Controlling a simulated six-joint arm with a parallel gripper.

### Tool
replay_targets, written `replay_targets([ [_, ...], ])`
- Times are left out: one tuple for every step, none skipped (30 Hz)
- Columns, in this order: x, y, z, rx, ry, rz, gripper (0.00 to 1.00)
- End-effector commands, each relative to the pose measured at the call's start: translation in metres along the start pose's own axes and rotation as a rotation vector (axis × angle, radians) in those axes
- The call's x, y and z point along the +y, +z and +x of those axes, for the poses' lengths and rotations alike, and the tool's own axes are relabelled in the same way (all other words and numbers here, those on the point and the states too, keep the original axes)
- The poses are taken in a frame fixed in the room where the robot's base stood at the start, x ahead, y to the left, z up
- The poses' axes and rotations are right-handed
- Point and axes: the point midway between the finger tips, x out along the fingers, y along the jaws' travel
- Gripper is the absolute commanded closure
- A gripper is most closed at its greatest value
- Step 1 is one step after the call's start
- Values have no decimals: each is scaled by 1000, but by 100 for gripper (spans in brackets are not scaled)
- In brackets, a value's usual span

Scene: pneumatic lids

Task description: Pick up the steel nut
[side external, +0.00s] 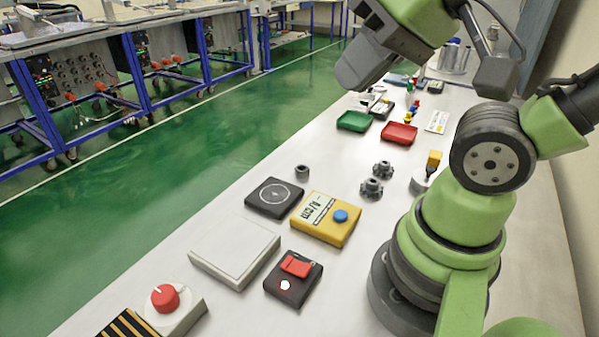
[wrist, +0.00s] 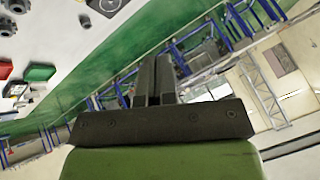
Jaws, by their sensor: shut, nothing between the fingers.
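The steel nut (side external: 302,171) is a small dark grey ring standing on the white bench, just behind the black square pad with a circle. In the wrist view the nut (wrist: 84,20) shows near the top left, beside that pad. My gripper (wrist: 155,65) points away from the bench in the wrist view, its two dark fingers together with nothing between them. In the side view my wrist's dark end (side external: 365,62) is high above the bench, well apart from the nut; the fingers are not clear there.
The black pad (side external: 274,197) and yellow meter (side external: 325,218) lie near the nut. Two grey gears (side external: 383,168) (side external: 371,187) stand to its right. Green (side external: 354,121) and red (side external: 399,133) trays lie farther back. A white plate (side external: 235,252) and a red-switch box (side external: 293,277) lie in front.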

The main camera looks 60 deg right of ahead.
Motion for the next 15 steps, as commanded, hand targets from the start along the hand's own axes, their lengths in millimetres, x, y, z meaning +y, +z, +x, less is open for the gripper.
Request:
replay_targets([
  [0,0,0,0,0,0,100],
  [0,0,0,0,0,0,100],
  [0,0,0,0,0,0,100],
  [0,0,0,0,0,0,100],
  [0,0,0,0,0,0,100],
  [0,0,0,0,0,0,100],
  [0,0,0,0,0,0,100],
  [0,0,0,0,0,0,100],
  [0,0,0,0,0,0,100],
  [0,0,0,0,0,0,100],
  [0,0,0,0,0,0,95],
  [0,0,0,0,0,0,86],
  [0,0,0,0,0,0,79],
  [0,0,0,0,0,0,72],
  [0,0,0,0,0,0,63],
])
